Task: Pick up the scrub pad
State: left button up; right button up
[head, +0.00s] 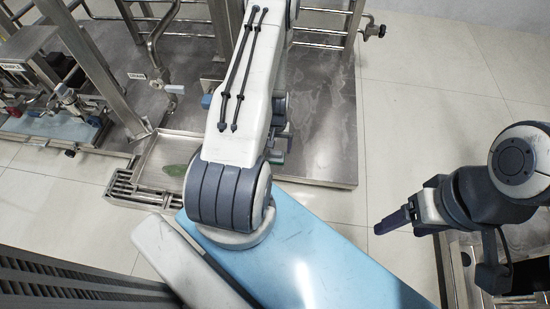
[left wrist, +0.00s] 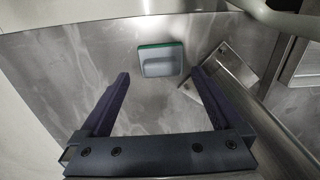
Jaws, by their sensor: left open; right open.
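The scrub pad (left wrist: 160,61), a pale grey block with a green layer along its far edge, lies on a scratched metal surface in the left wrist view. My left gripper (left wrist: 160,75) is open, with one dark finger to each side of the pad in the picture. The pad appears beyond the fingertips, and no contact is visible. In the head view my left arm hides most of that gripper, and I cannot make out the pad for sure. My right gripper (head: 392,221) is open and empty over the floor at the right.
A metal skid deck (head: 325,125) with rails and pipes stands at the top. A metal bracket (left wrist: 215,85) lies right of the pad. Tiled floor (head: 430,100) is clear at the right.

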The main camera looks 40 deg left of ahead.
aim_at(275, 152)
pick_arm(q)
notch_tip(275, 152, down, 5)
jog(key=b, duration=0.4)
jog(key=shift+s+r+b, duration=0.1)
jog(key=shift+b, duration=0.2)
jog(key=shift+r, duration=0.1)
jog(key=c, duration=1.1)
jog(key=shift+r, duration=0.1)
